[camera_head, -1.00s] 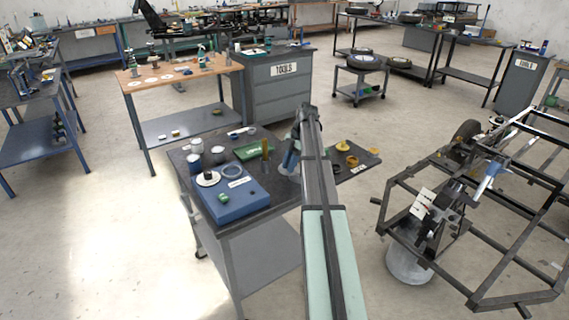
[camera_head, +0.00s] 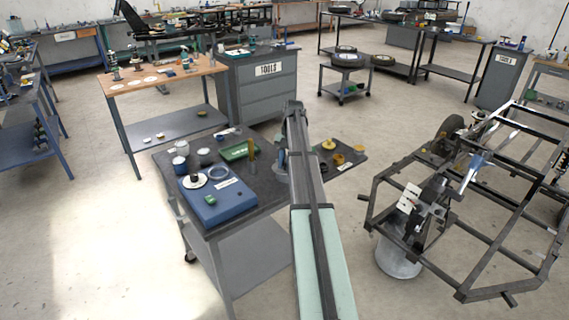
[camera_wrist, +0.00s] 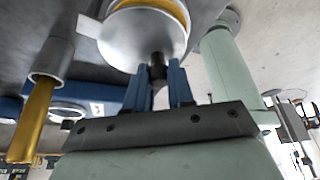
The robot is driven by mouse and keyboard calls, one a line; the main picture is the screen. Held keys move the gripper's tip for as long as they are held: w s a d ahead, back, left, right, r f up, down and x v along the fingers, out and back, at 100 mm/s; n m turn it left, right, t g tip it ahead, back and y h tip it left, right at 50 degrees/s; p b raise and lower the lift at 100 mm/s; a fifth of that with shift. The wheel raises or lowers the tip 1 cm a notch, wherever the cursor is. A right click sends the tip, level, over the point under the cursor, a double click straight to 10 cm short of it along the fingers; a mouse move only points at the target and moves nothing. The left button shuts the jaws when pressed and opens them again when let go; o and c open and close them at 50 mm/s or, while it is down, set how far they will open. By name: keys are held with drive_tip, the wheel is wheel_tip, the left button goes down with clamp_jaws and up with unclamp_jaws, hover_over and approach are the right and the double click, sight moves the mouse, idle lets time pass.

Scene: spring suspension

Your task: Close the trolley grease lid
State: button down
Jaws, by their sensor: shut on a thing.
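The trolley (camera_head: 265,204) stands mid-view with a dark top. My gripper (camera_wrist: 158,82) has blue fingers, shut on a short black knob (camera_wrist: 157,70) in the wrist view. The knob joins a round pale-grey disc, which looks like the grease lid (camera_wrist: 140,42). Yellow grease (camera_wrist: 160,6) shows beyond the disc at the top edge, partly hidden by it. I cannot tell how far the lid is from its seat. In the head view my arm hides the lid and most of the gripper.
Yellow round parts (camera_head: 338,159) lie right of my arm. A black frame (camera_head: 465,240) stands at the right.

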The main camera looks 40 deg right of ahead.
drive_tip(key=c, duration=1)
unclamp_jaws()
drive_tip(key=shift+r, duration=0.1)
drive_tip(key=shift+w+d+r, duration=0.2)
drive_tip(key=shift+d+r, duration=0.1)
drive_tip(key=shift+r, duration=0.2)
drive_tip(key=w+d, duration=0.2)
drive_tip(key=d, duration=0.1)
drive_tip(key=w+d, duration=0.2)
drive_tip(key=d, duration=0.1)
drive_tip(key=w+d, duration=0.2)
drive_tip(key=d, duration=0.2)
drive_tip(key=shift+d+f, duration=0.1)
drive_tip(key=shift+c, duration=0.2)
